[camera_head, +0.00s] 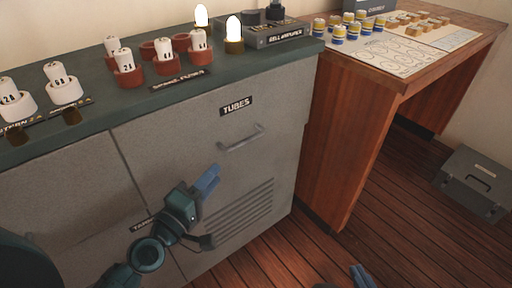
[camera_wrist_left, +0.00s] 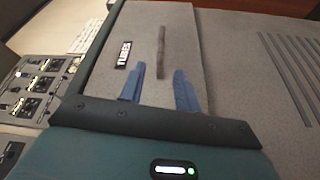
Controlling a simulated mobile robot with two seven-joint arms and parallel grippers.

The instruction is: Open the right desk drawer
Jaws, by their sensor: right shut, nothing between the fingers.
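The grey drawer front labelled TUBES (camera_head: 225,128) is shut in the right part of the cabinet. Its bar handle (camera_head: 240,138) is below and right of the label. My left gripper (camera_head: 209,181) is in front of this drawer, below and left of the handle in the head view. In the left wrist view, its two blue fingers (camera_wrist_left: 159,88) are apart with nothing between them. The handle (camera_wrist_left: 161,52) lies ahead of them, near the line of the gap, apart from the fingers. My right gripper (camera_head: 362,276) is shut and empty at the bottom edge, over the floor.
White labelled tubes, some in red sockets (camera_head: 165,66), and two lit bulbs (camera_head: 234,28) stand on the green countertop (camera_head: 85,112). A vent grille (camera_head: 240,212) is below the handle. A wooden desk (camera_head: 345,110) adjoins on the right; a grey case (camera_head: 475,182) sits on the floor.

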